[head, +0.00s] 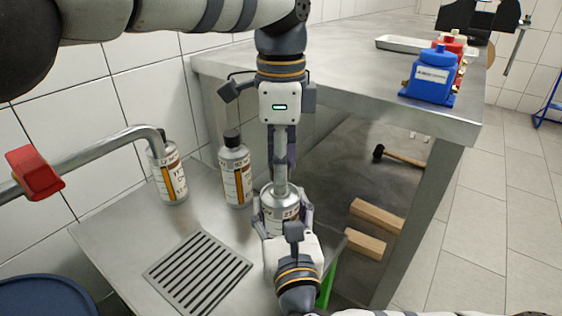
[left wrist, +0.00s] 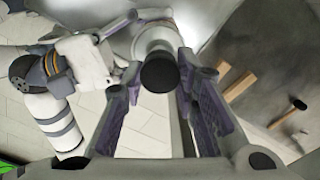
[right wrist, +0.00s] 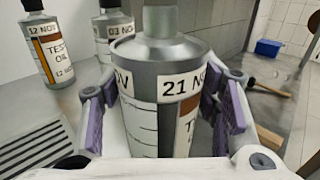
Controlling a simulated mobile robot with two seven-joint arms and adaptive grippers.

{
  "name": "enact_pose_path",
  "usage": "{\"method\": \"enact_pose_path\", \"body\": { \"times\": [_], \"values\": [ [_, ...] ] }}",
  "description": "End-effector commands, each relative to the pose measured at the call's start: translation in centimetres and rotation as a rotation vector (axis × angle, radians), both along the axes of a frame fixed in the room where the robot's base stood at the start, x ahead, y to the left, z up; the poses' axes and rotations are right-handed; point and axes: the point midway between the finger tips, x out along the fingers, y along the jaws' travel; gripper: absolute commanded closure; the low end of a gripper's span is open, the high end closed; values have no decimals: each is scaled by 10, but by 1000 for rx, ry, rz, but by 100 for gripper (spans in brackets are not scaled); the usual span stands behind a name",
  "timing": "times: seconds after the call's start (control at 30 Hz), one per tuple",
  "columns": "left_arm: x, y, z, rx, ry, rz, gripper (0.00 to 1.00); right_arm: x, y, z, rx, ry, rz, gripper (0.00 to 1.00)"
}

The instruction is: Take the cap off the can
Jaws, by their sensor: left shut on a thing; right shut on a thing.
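The grey can (head: 280,203) with a white label stands upright at the lower middle of the head view. The right wrist view shows it close up, labelled "21 NOV" (right wrist: 165,75). My right gripper (head: 283,215) is shut around its body from the front, a finger on each side. My left gripper (head: 281,165) comes down from above and is shut on the black cap (left wrist: 159,73), its fingers on both sides. The cap is in line with the neck; I cannot tell whether it is still seated. The fingers mostly hide it in the head view.
Two similar cans (head: 169,178) (head: 235,170) stand to the left on the metal bench, near a drain grate (head: 198,272) and a pipe with a red handle (head: 35,172). A higher steel table (head: 350,65) carries a blue pump (head: 431,77). A mallet (head: 400,156) and wooden blocks (head: 377,215) lie below.

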Motion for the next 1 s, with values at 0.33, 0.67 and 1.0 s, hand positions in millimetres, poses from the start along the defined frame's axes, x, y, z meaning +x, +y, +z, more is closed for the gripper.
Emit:
{"method": "enact_pose_path", "body": {
  "times": [0.33, 0.67, 1.0],
  "values": [
    [0, -1, 36, 0, -2, 1, 100, 0, 0, -1, -1, 2, 0, 94],
    [0, 0, 40, 0, 0, 0, 100, 0, 0, -1, 0, 2, 0, 28],
    [0, 0, 40, 0, 0, 0, 100, 0, 0, 0, 0, 1, 0, 21]
  ]
}}
